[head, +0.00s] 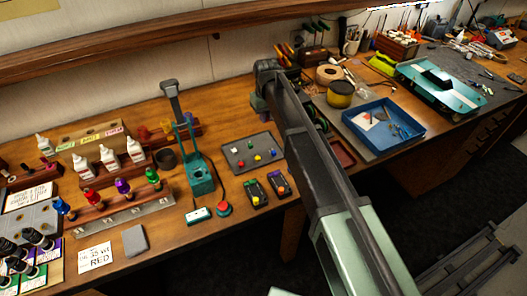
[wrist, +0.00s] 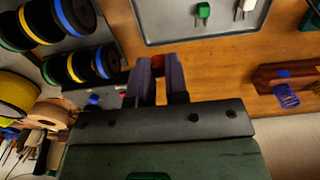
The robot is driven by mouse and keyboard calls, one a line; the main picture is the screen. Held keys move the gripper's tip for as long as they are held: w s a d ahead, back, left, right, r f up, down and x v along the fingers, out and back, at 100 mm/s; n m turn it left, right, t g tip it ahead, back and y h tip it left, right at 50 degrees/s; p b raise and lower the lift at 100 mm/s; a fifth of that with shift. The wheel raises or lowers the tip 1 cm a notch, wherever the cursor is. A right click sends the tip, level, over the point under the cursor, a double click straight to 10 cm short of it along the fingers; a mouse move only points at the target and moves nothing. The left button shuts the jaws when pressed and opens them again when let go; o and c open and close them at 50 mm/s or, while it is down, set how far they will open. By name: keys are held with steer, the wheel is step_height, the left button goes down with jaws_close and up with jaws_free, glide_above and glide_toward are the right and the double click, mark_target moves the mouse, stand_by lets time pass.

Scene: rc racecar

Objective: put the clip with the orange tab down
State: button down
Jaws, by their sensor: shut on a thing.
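My gripper (wrist: 158,62) shows in the wrist view with its two dark fingers close together above the bench. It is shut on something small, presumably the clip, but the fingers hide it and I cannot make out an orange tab. In the head view my arm crosses the middle and its end is over the back of the bench, behind the grey tray. The grey tray (head: 238,163) holds several small coloured clips; its edge shows at the top of the wrist view (wrist: 180,38), with a green clip (wrist: 203,11) and a white clip (wrist: 245,6) on it.
Wheels with blue and yellow rings (wrist: 78,15) stand left of my fingers in the wrist view. A teal press (head: 199,175) stands left of the tray. A blue bin (head: 375,145) and a teal car body (head: 440,90) lie right.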

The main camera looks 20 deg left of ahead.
mark_target(265, 143)
step_height(265, 143, down, 11)
steer(key=b, duration=0.8)
steer(key=shift+r, duration=0.4)
steer(key=shift+f, duration=0.15)
steer(key=c, duration=1.1)
jaws_free()
step_height(265, 143, up, 13)
steer(key=p, duration=1.2)
steer(key=shift+f+p, duration=0.2)
steer(key=shift+p, duration=0.15)
steer(key=shift+f, duration=0.1)
